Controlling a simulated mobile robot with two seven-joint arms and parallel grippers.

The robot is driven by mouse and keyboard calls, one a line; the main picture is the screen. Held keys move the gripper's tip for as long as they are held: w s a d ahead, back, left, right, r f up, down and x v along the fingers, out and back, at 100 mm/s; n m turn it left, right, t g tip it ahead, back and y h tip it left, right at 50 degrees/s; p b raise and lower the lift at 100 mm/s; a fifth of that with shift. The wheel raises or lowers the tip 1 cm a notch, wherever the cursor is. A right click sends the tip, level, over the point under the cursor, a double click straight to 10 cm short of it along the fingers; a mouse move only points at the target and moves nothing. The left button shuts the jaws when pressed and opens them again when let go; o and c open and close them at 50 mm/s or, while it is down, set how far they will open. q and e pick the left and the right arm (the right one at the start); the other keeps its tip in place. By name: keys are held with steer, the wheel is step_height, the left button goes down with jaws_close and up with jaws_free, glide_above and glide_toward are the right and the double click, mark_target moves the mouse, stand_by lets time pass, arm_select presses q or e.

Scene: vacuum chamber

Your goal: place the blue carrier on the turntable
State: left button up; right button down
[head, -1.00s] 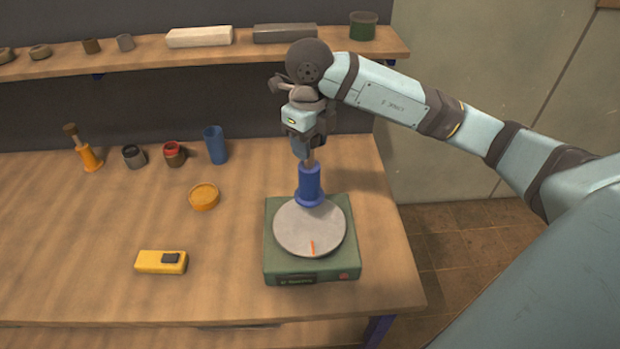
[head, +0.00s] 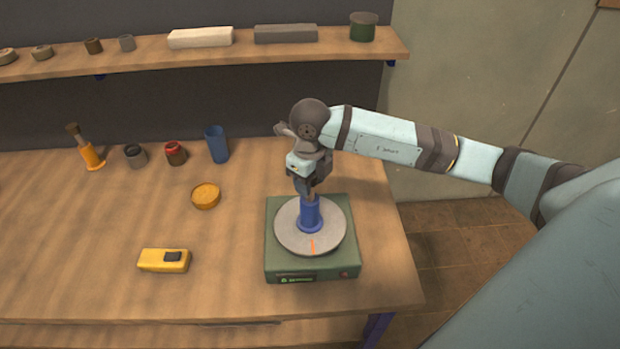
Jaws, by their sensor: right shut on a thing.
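The blue carrier (head: 310,216), a short cylinder with a wider base flange, stands upright over the middle of the turntable (head: 289,236). Its base looks to be touching the grey disc. The turntable is a round grey plate with an orange mark, on a green box. My right gripper (head: 311,194) is above the carrier, pointing down, and is shut on its top part. The fingertips are small and partly hidden by the wrist. My left gripper is not in view.
On the bench to the left are a yellow device (head: 164,260), a round orange tin (head: 206,196), a blue cup (head: 217,145), a red-topped jar (head: 175,153), a dark-topped jar (head: 135,156) and an orange-based brush (head: 91,157). A shelf (head: 210,62) with several items runs behind.

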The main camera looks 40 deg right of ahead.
steer(key=c, duration=0.6)
jaws_free()
steer(key=shift+f, duration=0.1)
steer(key=shift+r, duration=0.4)
step_height(320, 180, up, 12)
steer(key=shift+f+b, duration=0.2)
steer(key=shift+b, duration=0.8)
